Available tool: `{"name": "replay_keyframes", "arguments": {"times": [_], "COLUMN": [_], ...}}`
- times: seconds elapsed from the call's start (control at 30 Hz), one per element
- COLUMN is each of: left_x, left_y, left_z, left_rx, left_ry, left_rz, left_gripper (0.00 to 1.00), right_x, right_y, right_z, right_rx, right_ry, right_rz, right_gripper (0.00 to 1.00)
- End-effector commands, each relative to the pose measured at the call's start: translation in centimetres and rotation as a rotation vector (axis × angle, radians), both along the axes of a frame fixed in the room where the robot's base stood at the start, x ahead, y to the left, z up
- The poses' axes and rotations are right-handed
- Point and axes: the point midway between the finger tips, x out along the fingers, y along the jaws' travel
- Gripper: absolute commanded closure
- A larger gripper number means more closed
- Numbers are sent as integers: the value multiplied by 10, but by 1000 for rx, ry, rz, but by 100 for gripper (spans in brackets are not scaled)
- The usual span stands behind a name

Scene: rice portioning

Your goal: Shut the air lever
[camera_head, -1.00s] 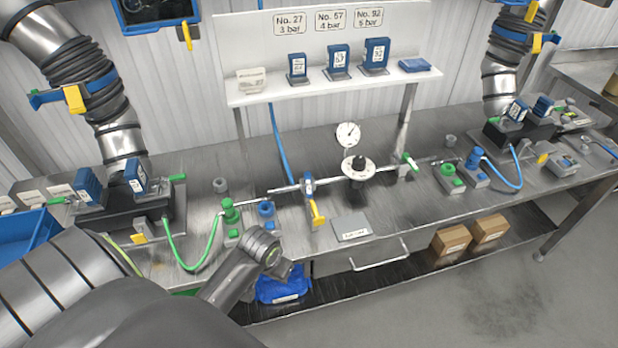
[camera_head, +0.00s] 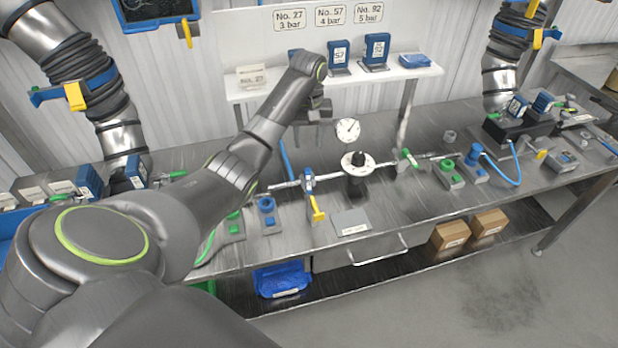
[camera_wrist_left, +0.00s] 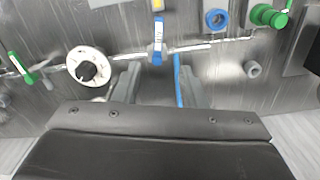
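A green lever (camera_head: 408,158) sits in the same pipe right of the black-knobbed regulator (camera_head: 356,162). Which one is the air lever I cannot tell. In the left wrist view the blue valve (camera_wrist_left: 158,45) and green lever (camera_wrist_left: 20,68) also show. My left gripper (camera_head: 320,112) is raised near the shelf, touching neither lever; its fingers (camera_wrist_left: 160,88) are apart and empty. My right gripper is out of view.
A pressure gauge (camera_head: 348,129) stands behind the regulator. The shelf (camera_head: 415,73) carries several blue blocks and is close to my left gripper. A grey plate (camera_head: 351,222) lies near the front edge.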

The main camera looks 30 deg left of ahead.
Motion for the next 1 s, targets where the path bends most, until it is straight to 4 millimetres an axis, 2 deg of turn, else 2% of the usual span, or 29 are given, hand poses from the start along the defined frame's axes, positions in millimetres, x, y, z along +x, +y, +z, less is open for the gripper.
{"name": "replay_keyframes", "arguments": {"times": [0.03,0.17,0.47,0.5,0.67,1.0], "left_x": [4,7,7,7,6,6], "left_y": [1,2,2,2,1,1], "left_z": [9,13,-17,-21,-51,-123], "left_rx": [-5,-12,-11,-11,-13,-13], "left_ry": [1,7,6,6,11,10], "left_rz": [13,28,27,27,28,27], "left_gripper": [62,62,62,62,62,62], "right_x": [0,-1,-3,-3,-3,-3], "right_y": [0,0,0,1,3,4], "right_z": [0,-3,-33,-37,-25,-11], "right_rx": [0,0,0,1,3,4], "right_ry": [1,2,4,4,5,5], "right_rz": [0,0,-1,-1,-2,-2], "right_gripper": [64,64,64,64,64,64]}}
